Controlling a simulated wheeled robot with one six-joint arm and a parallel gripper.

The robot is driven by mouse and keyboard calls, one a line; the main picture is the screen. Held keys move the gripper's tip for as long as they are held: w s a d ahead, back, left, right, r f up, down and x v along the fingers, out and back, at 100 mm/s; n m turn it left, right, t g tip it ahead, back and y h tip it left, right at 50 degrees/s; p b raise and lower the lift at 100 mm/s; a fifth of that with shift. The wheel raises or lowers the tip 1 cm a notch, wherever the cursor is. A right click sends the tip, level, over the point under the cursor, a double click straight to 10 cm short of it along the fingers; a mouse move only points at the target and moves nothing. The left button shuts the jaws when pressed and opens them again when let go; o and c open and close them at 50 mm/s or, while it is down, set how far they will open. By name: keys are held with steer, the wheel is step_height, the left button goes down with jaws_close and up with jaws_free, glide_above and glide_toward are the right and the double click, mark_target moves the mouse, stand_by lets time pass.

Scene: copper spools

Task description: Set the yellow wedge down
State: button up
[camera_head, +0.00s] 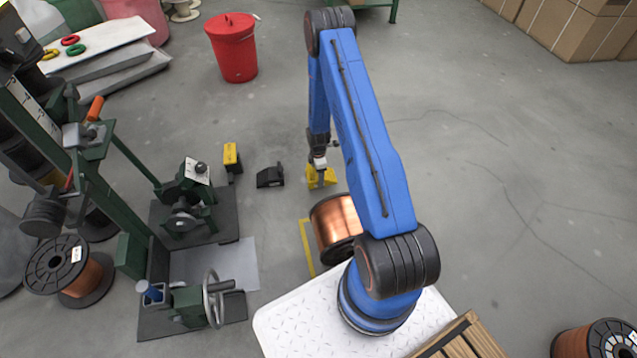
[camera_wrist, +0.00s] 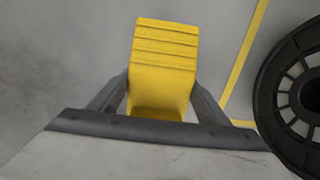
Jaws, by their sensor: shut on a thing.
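The yellow wedge (camera_wrist: 165,65) has a ribbed upper face and sits between the two fingers of my gripper (camera_wrist: 160,108) in the wrist view. In the head view the yellow wedge (camera_head: 322,178) shows low near the floor, with my gripper (camera_head: 319,163) directly above it and shut on it. I cannot tell whether the wedge touches the floor. The arm hides part of the area to its right.
A copper spool (camera_head: 337,228) stands close in front of the wedge; its black flange (camera_wrist: 290,95) is at right in the wrist view. A black wedge (camera_head: 270,177) and a yellow block (camera_head: 231,158) lie to the left. A yellow floor line (camera_head: 306,247) runs nearby. Floor behind is clear.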

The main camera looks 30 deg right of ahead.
steer(key=shift+f, duration=2.6)
steer(key=shift+f, duration=0.15)
steer(key=o, duration=1.5)
